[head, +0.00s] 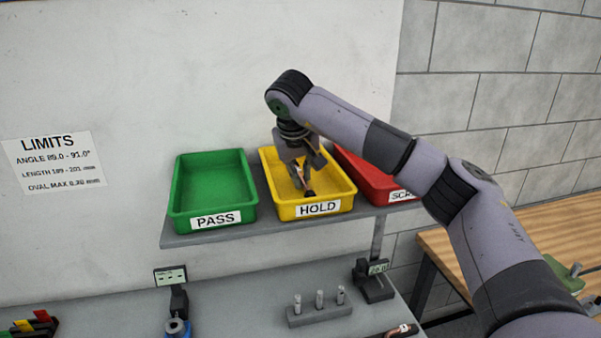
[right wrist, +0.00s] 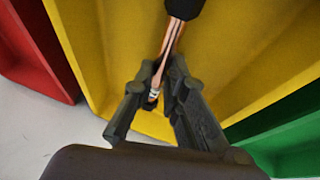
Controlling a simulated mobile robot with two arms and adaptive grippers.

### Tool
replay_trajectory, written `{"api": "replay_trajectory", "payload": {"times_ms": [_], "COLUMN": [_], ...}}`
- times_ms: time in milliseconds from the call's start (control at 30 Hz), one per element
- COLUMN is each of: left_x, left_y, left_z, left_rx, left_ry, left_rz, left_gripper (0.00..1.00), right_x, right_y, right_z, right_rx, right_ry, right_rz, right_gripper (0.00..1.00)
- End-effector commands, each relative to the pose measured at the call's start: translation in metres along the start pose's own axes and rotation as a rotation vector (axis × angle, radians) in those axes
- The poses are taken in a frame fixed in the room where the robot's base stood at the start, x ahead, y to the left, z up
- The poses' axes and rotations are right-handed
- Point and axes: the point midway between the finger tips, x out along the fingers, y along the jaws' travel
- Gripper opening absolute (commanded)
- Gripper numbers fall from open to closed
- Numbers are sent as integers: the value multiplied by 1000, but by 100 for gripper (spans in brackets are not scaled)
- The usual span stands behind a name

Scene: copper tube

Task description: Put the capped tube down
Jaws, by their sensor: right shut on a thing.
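My right gripper (head: 304,181) is over the yellow HOLD tray (head: 338,203), pointing down into it. It is shut on the capped tube, a copper tube (right wrist: 172,42) with a black cap (right wrist: 185,8) at its far end. In the right wrist view the fingers (right wrist: 165,88) close around the tube, with a pale band near them. In the head view the tube's dark cap (head: 309,194) shows low in the tray. I cannot tell whether it touches the tray floor. My left gripper is out of view.
The green PASS tray (head: 212,180) stands left of the yellow one, and the red tray (head: 372,180) stands right, partly behind my arm. All sit on a grey shelf (head: 185,240). Below, a bench holds a block with upright pegs (head: 319,312) and small gauges (head: 374,280).

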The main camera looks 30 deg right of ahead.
Motion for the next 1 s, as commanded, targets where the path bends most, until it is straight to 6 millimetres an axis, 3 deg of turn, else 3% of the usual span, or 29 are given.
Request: {"api": "replay_trajectory", "payload": {"times_ms": [367, 400, 500, 867, 1000], "left_x": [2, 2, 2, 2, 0], "left_y": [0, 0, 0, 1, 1], "left_z": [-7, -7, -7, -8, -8], "left_rx": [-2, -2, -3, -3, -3], "left_ry": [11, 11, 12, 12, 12], "left_rz": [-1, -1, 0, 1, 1], "left_gripper": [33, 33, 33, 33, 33], "right_x": [15, 15, 15, 15, 6], "right_y": [-4, -4, -4, -3, -1], "right_z": [9, 10, 10, 10, 5], "right_rx": [-10, -10, -10, -8, -6], "right_ry": [-19, -20, -21, -22, -20], "right_rz": [3, 4, 5, 6, 6], "right_gripper": [0, 14, 21, 21, 21]}}
